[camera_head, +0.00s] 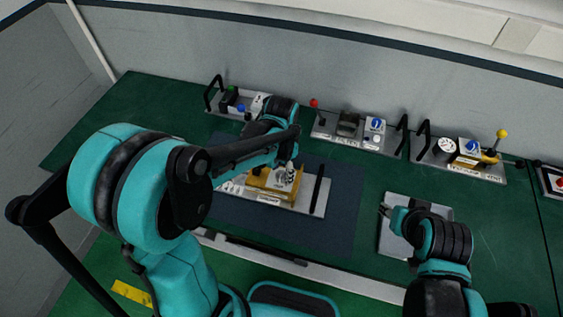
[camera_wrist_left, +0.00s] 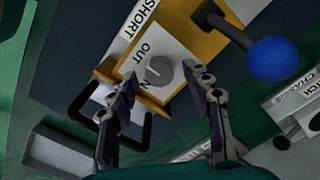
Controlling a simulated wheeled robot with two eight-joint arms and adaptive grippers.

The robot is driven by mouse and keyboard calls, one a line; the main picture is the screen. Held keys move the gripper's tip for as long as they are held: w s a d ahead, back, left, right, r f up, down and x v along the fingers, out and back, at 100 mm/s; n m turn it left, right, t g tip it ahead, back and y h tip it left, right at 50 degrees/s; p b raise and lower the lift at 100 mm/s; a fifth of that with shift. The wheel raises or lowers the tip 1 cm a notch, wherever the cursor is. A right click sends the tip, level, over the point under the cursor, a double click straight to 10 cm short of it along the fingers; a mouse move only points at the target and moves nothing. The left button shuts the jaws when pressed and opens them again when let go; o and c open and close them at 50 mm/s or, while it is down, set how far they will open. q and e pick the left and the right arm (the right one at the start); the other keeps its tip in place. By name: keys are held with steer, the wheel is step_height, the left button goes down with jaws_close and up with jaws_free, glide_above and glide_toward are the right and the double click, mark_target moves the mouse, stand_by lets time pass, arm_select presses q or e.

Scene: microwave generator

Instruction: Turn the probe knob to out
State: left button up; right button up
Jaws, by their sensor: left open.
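The probe knob (camera_wrist_left: 159,71) is a round grey knob on a yellow-brown unit (camera_wrist_left: 205,45) in the left wrist view. A white label beside it reads OUT, with a partly covered IN lower down. My left gripper (camera_wrist_left: 161,76) is open, with one finger on each side of the knob; I cannot tell whether they touch it. The knob's pointing direction is unclear. In the head view my left gripper (camera_head: 287,172) is over the yellow unit (camera_head: 268,185) on its grey plate, and the arm hides part of it. My right gripper (camera_head: 386,210) is above a grey tray (camera_head: 393,240).
A lever with a blue ball (camera_wrist_left: 273,60) stands close to the right finger in the wrist view. Black handles, including one at the plate's right end (camera_head: 319,190), rise nearby. Other instrument plates (camera_head: 360,140) line the back of the green table (camera_head: 490,225).

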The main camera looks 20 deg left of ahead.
arm_select(q)
step_height(320, 180, up, 11)
steer(key=shift+r, duration=0.15)
steer(key=shift+s, duration=0.1)
stand_by(0.5)
steer(key=n+t+b, duration=0.6)
steer(key=n+t, duration=0.1)
steer(key=n, duration=0.1)
glide_toward(280, 176)
steer(key=s+a+f, duration=0.2)
steer(key=s+a, duration=0.2)
steer(key=shift+w+a+f, duration=0.1)
steer(key=shift+w+a, duration=0.05)
